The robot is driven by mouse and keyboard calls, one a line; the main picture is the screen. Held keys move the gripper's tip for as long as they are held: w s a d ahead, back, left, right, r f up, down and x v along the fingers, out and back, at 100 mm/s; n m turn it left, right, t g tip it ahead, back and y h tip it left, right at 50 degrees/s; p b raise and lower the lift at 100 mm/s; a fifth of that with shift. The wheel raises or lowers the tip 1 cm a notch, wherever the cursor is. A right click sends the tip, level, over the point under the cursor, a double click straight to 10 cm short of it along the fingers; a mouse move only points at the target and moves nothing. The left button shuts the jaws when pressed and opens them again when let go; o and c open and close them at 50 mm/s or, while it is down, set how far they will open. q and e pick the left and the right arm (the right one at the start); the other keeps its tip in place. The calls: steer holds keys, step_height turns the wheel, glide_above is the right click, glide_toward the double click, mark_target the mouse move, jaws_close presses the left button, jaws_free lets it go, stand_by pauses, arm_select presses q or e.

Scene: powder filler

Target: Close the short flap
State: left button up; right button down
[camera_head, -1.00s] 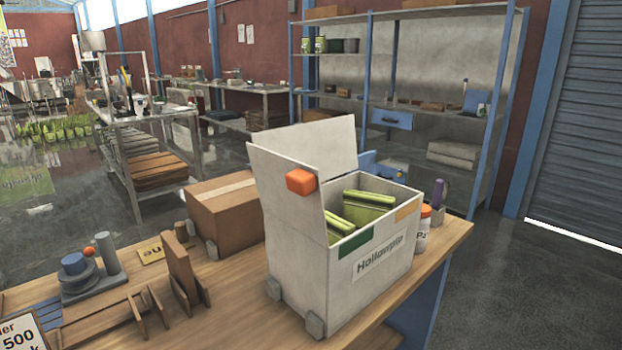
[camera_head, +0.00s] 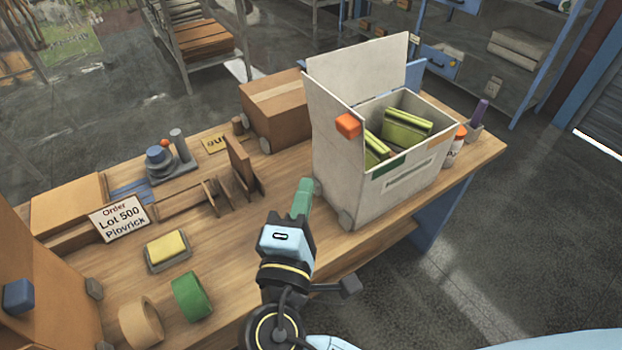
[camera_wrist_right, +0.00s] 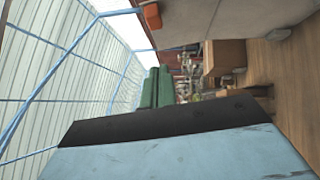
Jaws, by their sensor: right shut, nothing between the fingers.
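The white box (camera_head: 395,190) stands near the right end of the bench, with green packs (camera_head: 408,124) inside. Its left flap (camera_head: 330,95) stands up and carries an orange block (camera_head: 348,125). Its back flap (camera_head: 385,62) also stands up. My right gripper (camera_head: 304,188), with green fingers, is shut and empty, left of the box's lower front corner; I cannot tell whether it touches the box. In the right wrist view the green fingertips (camera_wrist_right: 158,85) show together, with the orange block (camera_wrist_right: 152,15) and the box wall (camera_wrist_right: 215,18) above them. My left gripper is not in view.
A brown carton (camera_head: 275,112) stands left of the box. Wooden dividers (camera_head: 240,165), an order sign (camera_head: 119,218), a yellow sponge-like block (camera_head: 167,246) and tape rolls (camera_head: 191,296) lie on the bench (camera_head: 225,235).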

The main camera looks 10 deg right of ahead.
steer(key=p, duration=0.2)
glide_toward(338, 128)
steer(key=w+a, duration=0.1)
steer(key=w, duration=0.3)
steer(key=shift+w+d+r+p, duration=0.1)
steer(key=shift+w+d, duration=0.15)
steer(key=shift+d, duration=0.35)
steer(key=shift+w+d+r+p, duration=0.1)
steer(key=shift+w+d, duration=0.1)
steer(key=shift+d, duration=0.35)
steer(key=shift+w+d+r+p, duration=0.1)
steer(key=shift+w+d, duration=0.15)
steer(key=shift+d, duration=0.35)
